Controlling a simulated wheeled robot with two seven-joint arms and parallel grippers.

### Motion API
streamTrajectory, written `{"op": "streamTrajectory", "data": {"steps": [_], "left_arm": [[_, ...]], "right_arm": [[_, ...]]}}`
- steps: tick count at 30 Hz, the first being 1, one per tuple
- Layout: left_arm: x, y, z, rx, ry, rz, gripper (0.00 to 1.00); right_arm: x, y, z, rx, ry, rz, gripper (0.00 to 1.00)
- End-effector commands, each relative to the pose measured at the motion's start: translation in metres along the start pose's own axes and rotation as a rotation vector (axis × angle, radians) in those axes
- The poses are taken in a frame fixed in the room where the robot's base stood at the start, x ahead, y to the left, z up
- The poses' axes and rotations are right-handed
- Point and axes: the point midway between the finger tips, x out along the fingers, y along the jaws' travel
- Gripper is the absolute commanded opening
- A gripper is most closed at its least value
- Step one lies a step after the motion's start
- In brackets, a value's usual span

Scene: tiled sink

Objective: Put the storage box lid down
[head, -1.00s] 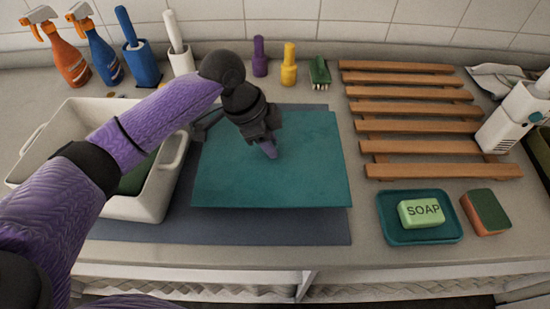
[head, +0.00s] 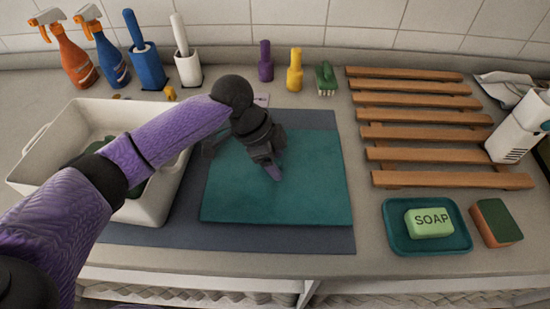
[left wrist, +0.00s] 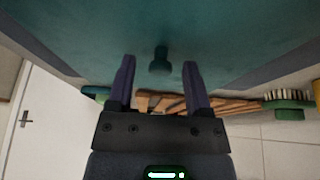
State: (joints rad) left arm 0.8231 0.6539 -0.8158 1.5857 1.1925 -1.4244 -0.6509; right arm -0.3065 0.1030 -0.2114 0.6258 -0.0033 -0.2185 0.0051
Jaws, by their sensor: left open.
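The storage box lid (head: 305,195) is a flat teal panel lying on the dark grey mat (head: 230,240) in the middle of the counter. In the left wrist view its surface (left wrist: 230,35) shows with a small round teal knob (left wrist: 160,62) standing out from it. My left gripper (head: 273,172) is above the lid's upper middle. In the left wrist view its two fingers (left wrist: 160,72) are spread, one on each side of the knob with a gap to both. The knob is hidden by the gripper in the head view. My right gripper does not show.
A white tub (head: 150,205) with green things inside stands left, partly behind my arm. A slatted wooden rack (head: 420,132), a teal soap dish (head: 460,240) with soap (head: 428,222), and a sponge (head: 497,222) are at right. Bottles and brushes line the back.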

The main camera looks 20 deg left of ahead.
Motion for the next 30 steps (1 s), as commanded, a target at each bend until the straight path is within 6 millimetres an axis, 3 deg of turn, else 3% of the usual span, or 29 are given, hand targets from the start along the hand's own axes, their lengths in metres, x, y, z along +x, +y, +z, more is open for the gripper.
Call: {"op": "streamTrajectory", "data": {"steps": [9, 13, 18, 30], "left_arm": [[-0.086, -0.001, -0.002, 0.001, 0.000, -0.005, 0.65], [-0.110, -0.001, -0.001, 0.000, 0.001, -0.002, 0.65], [-0.120, 0.000, -0.001, 0.001, 0.000, 0.000, 0.65], [-0.119, 0.000, 0.000, 0.000, 0.001, 0.001, 0.65]], "right_arm": [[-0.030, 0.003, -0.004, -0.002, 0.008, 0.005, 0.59], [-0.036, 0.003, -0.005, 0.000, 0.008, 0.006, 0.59], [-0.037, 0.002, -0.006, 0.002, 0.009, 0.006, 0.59], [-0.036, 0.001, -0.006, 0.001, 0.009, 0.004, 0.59]]}}
